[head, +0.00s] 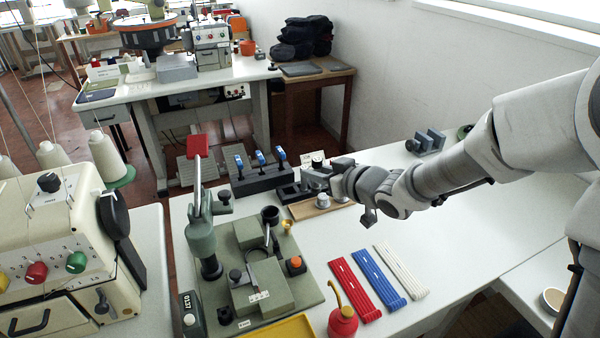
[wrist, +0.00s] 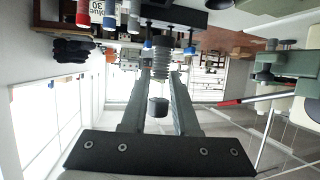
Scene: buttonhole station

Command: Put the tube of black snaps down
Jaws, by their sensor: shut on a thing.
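My gripper (head: 332,176) reaches in from the right and hangs over the wooden tray (head: 308,211) at the middle of the table. In the wrist view its two fingers (wrist: 161,75) run up the picture, shut on a grey, ribbed cylinder, which I take to be the tube of black snaps (wrist: 160,48). In the head view the gripper largely hides the held tube. I cannot tell whether the tube touches anything below it. A small dark cylinder (wrist: 158,107) shows between the fingers in the wrist view.
A dark block with blue-topped levers (head: 261,177) stands left of the gripper. The grey-green press (head: 262,280) is nearer. Red (head: 354,288), blue (head: 379,278) and white (head: 402,270) strips lie in front. A red oiler (head: 342,322) stands near them.

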